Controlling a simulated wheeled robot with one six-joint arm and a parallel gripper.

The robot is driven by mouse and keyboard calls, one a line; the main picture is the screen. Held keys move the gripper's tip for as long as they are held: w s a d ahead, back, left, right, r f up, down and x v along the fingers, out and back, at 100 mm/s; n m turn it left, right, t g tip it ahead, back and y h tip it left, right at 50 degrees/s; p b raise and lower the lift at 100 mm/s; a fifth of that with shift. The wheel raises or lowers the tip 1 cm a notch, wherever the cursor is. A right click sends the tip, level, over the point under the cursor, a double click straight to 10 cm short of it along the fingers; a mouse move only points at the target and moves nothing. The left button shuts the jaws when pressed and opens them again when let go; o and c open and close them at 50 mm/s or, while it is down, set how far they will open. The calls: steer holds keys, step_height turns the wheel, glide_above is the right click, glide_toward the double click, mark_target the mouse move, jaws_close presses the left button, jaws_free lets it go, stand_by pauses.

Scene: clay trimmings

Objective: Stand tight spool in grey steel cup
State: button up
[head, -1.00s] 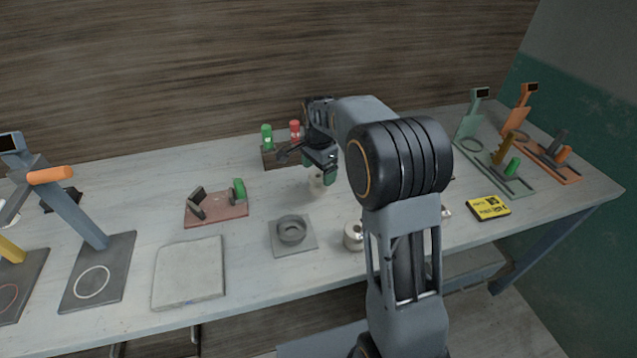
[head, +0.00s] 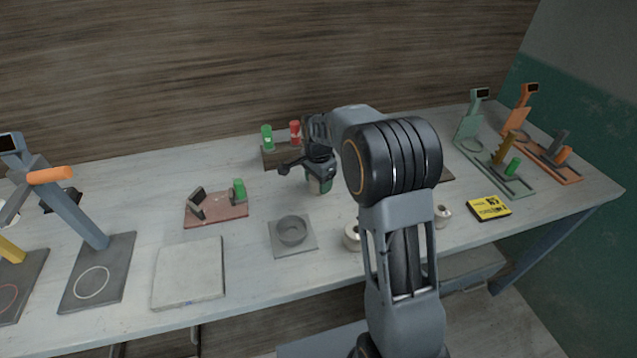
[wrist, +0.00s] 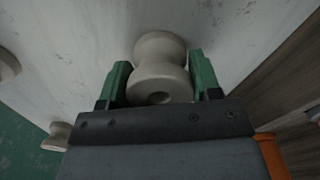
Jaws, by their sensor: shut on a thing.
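A pale cream spool (wrist: 160,62) stands between the two green fingers of my gripper (wrist: 160,82) in the wrist view, gripped at its waist. In the head view my gripper (head: 318,184) is over the table's middle, behind and right of the cup, with the spool (head: 317,188) mostly hidden by it. The grey steel cup (head: 292,231) is a low round ring on a square grey plate (head: 277,251), nearer the front edge. It looks empty.
Other pale spools stand near the front, one (head: 351,236) partly behind my arm and one (head: 443,214) to its right. A pink fixture (head: 215,212) and a pale slab (head: 188,273) lie left of the cup. A yellow box (head: 489,208) lies right. A rack with green and red items (head: 282,157) stands behind.

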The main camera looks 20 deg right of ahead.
steer(key=c, duration=0.5)
steer(key=shift+r, duration=0.1)
